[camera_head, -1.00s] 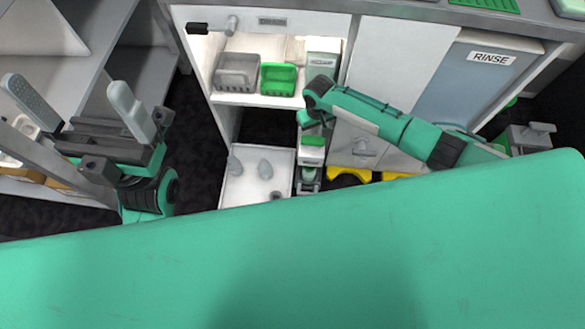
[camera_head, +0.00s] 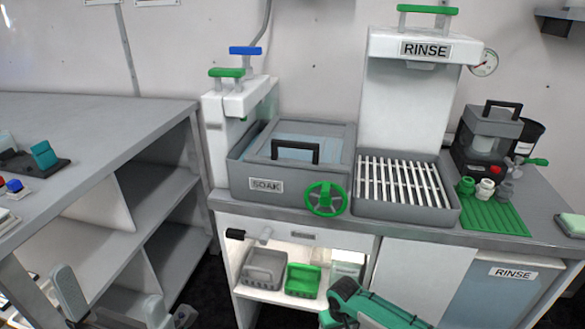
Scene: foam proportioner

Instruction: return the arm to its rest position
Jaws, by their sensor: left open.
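My left gripper (camera_head: 110,300) is at the bottom left of the head view, in front of the shelving under the left counter. Its two grey fingers stand upright and wide apart, with nothing between them. The lower part of this gripper is cut off by the picture edge. A green part of my right arm (camera_head: 375,308) shows at the bottom, in front of the open cabinet. My right gripper is below the picture and does not show.
The washing counter holds a SOAK basin (camera_head: 250,185) with a green wheel (camera_head: 325,198) and a RINSE station (camera_head: 410,90) with a rack (camera_head: 405,182). Grey (camera_head: 264,267) and green (camera_head: 303,280) bins sit in the open cabinet. The left counter (camera_head: 90,130) is mostly clear.

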